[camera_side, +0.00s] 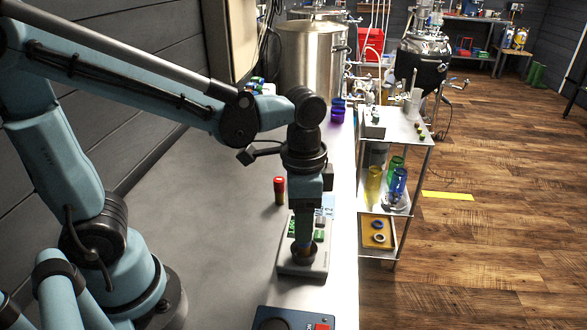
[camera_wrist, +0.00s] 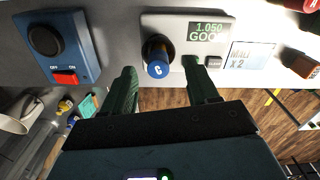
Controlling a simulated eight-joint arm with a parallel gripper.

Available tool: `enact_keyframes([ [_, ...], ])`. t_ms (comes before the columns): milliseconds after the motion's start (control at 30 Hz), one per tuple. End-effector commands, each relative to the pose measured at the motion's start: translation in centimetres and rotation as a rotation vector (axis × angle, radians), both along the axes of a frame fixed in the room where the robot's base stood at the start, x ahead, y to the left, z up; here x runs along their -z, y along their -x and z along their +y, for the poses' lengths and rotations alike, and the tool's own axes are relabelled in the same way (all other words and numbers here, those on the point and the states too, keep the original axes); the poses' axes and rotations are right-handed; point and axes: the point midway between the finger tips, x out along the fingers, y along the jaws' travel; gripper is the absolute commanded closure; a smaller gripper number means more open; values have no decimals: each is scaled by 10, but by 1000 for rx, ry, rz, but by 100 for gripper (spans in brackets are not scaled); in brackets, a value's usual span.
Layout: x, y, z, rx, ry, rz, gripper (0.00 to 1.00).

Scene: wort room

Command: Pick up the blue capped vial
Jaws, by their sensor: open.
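The blue capped vial (camera_wrist: 158,68) has a "C" on its cap. In the wrist view it sits in a dark round well of a grey meter (camera_wrist: 185,28), whose green display reads "1.050 GOOD". My gripper (camera_wrist: 161,85) is open, its two dark green fingers apart on either side of the vial and slightly nearer the camera in the picture. Nothing shows held between them. In the side view my gripper (camera_side: 303,240) points straight down over the meter (camera_side: 290,267), and the fingers hide most of the vial there.
A red-topped vial (camera_side: 279,190) stands behind the meter on the bench. A blue box (camera_side: 270,320) with a knob and red switch lies in front. The bench edge is close on the right, with a metal cart (camera_side: 407,155) beyond. The bench left of the meter is clear.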

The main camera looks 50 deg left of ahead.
Motion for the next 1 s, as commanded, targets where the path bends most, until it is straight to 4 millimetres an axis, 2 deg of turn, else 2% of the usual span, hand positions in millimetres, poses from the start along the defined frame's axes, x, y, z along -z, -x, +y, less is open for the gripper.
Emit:
enact_keyframes([
  [300,35,-2,-5,0,1,-1,41],
  [467,43,-1,-5,0,1,-1,41],
  [700,44,-1,-4,0,1,-1,41],
  [767,44,-1,-4,0,1,-1,49],
  [1000,43,-1,-4,0,1,-1,86],
])
